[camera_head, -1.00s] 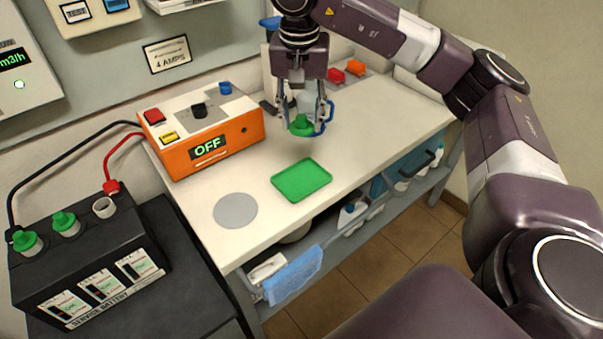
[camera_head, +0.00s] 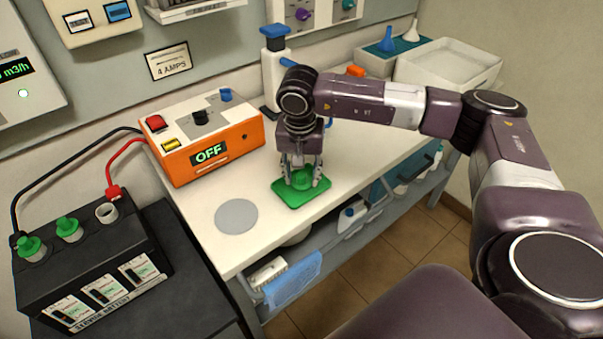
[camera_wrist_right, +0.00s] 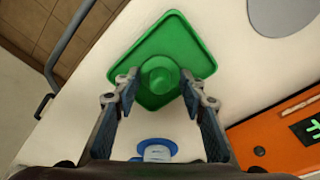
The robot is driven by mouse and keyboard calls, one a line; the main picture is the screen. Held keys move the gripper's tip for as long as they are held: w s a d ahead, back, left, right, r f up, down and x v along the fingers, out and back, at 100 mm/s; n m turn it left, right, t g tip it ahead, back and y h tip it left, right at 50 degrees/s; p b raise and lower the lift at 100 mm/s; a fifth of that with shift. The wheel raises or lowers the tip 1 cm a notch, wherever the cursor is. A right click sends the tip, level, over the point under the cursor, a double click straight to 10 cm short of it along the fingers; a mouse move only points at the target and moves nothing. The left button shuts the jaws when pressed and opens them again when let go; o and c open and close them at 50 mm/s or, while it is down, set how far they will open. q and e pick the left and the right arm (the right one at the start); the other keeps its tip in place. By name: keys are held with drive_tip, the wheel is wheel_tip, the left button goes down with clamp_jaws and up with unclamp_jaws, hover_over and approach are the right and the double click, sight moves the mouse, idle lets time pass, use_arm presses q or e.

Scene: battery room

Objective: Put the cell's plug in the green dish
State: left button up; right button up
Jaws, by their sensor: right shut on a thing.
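The green plug (camera_head: 301,180) is between the fingers of my right gripper (camera_head: 302,184), which is shut on it. Both are over the green dish (camera_head: 288,203), with the plug low over its middle. The right wrist view shows the plug (camera_wrist_right: 158,76) between the fingertips and the dish (camera_wrist_right: 178,32) around it; I cannot tell whether the plug touches the dish floor. The black battery (camera_head: 100,262) at the left has an open cell neck (camera_head: 107,213) and two other green plugs (camera_head: 68,229) in place. My left gripper is not in view.
An orange charger (camera_head: 222,155) reading OFF stands behind the dish, with a grey disc (camera_head: 236,216) to the dish's left. A blue-handled vessel (camera_wrist_right: 155,148) stands near the gripper. The white bench top (camera_head: 228,247) is bare at the front left.

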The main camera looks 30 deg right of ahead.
sight(301, 187)
drive_tip(key=shift+f, duration=0.2)
drive_tip(key=o, duration=0.8)
drive_tip(key=shift+r, duration=0.1)
drive_tip(key=shift+o, duration=0.2)
drive_tip(key=shift+r, duration=0.1)
drive_tip(key=shift+r, duration=0.25)
wheel_tip(301, 187, up, 12)
drive_tip(key=s+a+b, duration=0.1)
drive_tip(key=b, duration=0.1)
drive_tip(key=shift+s+f, duration=0.15)
drive_tip(key=shift+f, duration=0.1)
drive_tip(key=shift+a, duration=0.1)
